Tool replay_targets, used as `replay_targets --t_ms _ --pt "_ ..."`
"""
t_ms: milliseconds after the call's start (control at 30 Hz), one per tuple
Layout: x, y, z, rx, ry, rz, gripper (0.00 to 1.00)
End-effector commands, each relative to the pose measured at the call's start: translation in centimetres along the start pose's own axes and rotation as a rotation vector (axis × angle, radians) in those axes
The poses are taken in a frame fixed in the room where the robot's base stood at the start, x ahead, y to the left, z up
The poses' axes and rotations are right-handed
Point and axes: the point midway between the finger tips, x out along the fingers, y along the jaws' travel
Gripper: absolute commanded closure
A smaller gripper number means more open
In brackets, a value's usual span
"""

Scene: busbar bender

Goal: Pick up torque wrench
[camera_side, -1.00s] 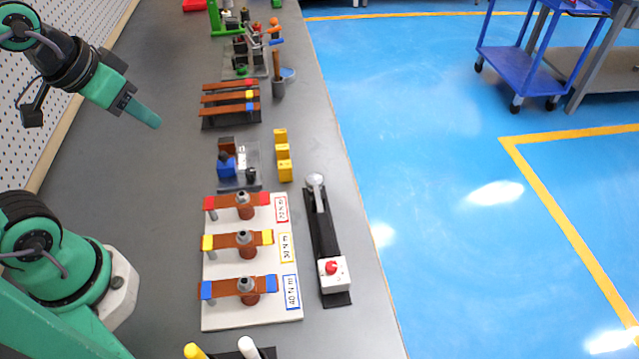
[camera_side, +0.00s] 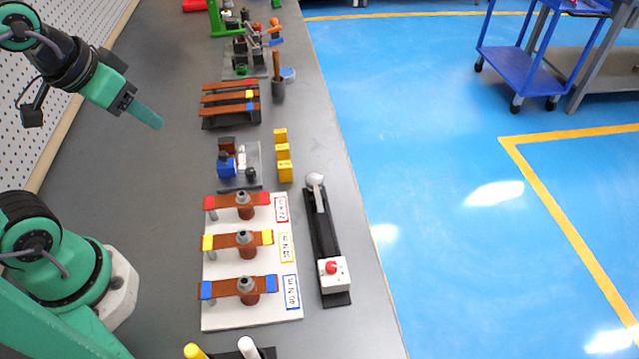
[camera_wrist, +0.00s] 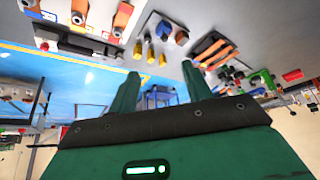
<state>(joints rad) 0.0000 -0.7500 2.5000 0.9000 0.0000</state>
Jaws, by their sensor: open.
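What looks like the torque wrench (camera_side: 322,200) lies lengthwise on a narrow black base right of the white board, with its round silver head at the far end. The black base with the wrench also shows at upper left in the wrist view (camera_wrist: 78,40), small and blurred. My gripper (camera_side: 154,120) hangs above the bench at upper left, well away from the wrench. In the wrist view its two green fingers (camera_wrist: 160,70) are spread apart with nothing between them.
A white box with a red button (camera_side: 334,275) sits at the base's near end. The white board (camera_side: 225,316) carries copper bars with bolts. The left bench is clear.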

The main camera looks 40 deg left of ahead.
Motion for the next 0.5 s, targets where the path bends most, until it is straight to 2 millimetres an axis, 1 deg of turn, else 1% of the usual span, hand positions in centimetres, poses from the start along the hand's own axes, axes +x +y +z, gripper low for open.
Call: replay_targets --t_ms 133,267,367,500 --pt "0.1 0.1 -0.1 0.013 -0.003 0.002 0.51" --pt "0.3 0.5 -0.6 0.069 -0.016 0.011 0.51" --pt "0.7 1.2 -1.3 0.152 -0.034 0.024 0.51" --pt "1.6 2.6 -2.6 0.323 -0.069 0.053 0.51"
